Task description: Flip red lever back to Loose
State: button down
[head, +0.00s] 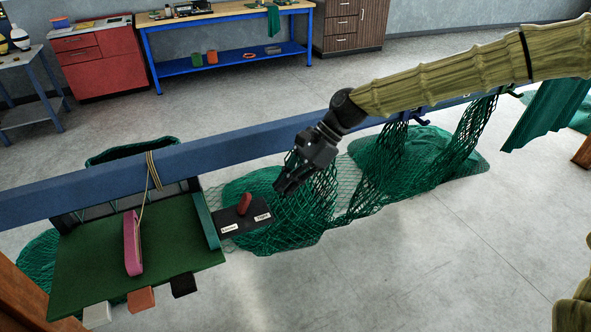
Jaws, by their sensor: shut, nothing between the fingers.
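A short red lever (244,204) stands on a dark plate (227,228) with two white labels. The left label (229,229) seems to read "Loose" and the right label (262,217) seems to read "Tight", though the print is small. The lever tilts a little to the right at its top; which label it is set to I cannot tell for sure. My gripper (279,188) is shut and empty. It shows to the right of the lever and a little above it in the picture, with its fingers pointing down-left. A gap shows between the fingertips and the lever.
A long blue beam (90,196) crosses behind the plate, with green netting (290,222) hanging and heaped on the floor. Left of the plate is a green board (90,262) with a pink strap-like piece (132,245) and several coloured blocks at its front.

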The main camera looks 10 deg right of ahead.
aim_at(244, 203)
jog(key=shift+s+a+f+p, duration=0.1)
jog(key=shift+s+a+p, duration=0.3)
jog(key=shift+a, duration=0.45)
jog(key=shift+s+a+p, duration=0.15)
jog(key=shift+a+p, duration=0.3)
jog(key=shift+a, duration=0.4)
jog(key=shift+s+a+f+p, duration=0.1)
jog(key=shift+s+a+p, duration=0.3)
jog(key=shift+a, duration=0.45)
jog(key=shift+w+r, duration=0.1)
